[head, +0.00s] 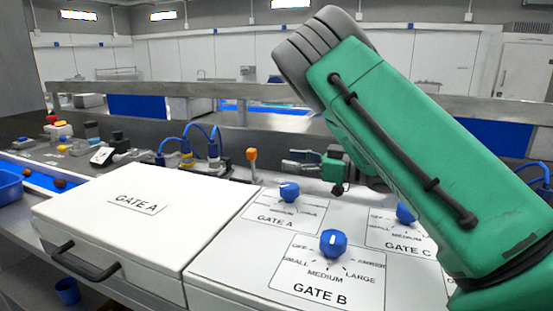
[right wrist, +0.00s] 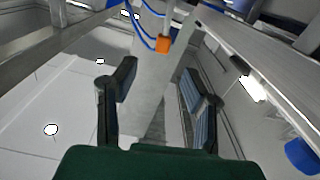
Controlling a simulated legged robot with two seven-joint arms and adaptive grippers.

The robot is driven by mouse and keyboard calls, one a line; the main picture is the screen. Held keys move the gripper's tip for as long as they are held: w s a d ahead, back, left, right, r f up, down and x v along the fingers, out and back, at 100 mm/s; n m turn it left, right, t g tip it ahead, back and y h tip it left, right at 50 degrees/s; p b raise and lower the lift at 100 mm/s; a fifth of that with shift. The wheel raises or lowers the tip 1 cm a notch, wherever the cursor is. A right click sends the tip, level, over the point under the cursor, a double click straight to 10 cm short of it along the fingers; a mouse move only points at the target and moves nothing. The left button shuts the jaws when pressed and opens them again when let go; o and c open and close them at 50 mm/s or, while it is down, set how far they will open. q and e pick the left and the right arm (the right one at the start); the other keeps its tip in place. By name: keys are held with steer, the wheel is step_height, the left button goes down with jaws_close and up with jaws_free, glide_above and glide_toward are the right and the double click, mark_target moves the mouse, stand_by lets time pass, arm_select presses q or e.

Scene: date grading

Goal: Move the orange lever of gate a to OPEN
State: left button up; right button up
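The orange lever (head: 252,154) stands upright on a thin stem behind the white panels, near the gate A dial. It also shows in the right wrist view (right wrist: 163,44), ahead of and between my fingers. My right gripper (head: 288,160) is just right of the lever in the head view, fingers pointing left toward it. In the right wrist view its two dark fingers (right wrist: 160,88) are spread wide with nothing between the tips; the lever is beyond them, apart. No OPEN marking can be read. My left gripper is not in view.
A white lid labelled GATE A (head: 135,204) with a black handle (head: 85,262) lies at left. Blue dials for gate A (head: 289,190), gate B (head: 333,243) and gate C (head: 405,213) stand on the right panel. Blue cables (head: 200,135) loop left of the lever.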

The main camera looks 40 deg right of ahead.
steer(key=shift+s+d, duration=0.1)
steer(key=shift+s, duration=0.15)
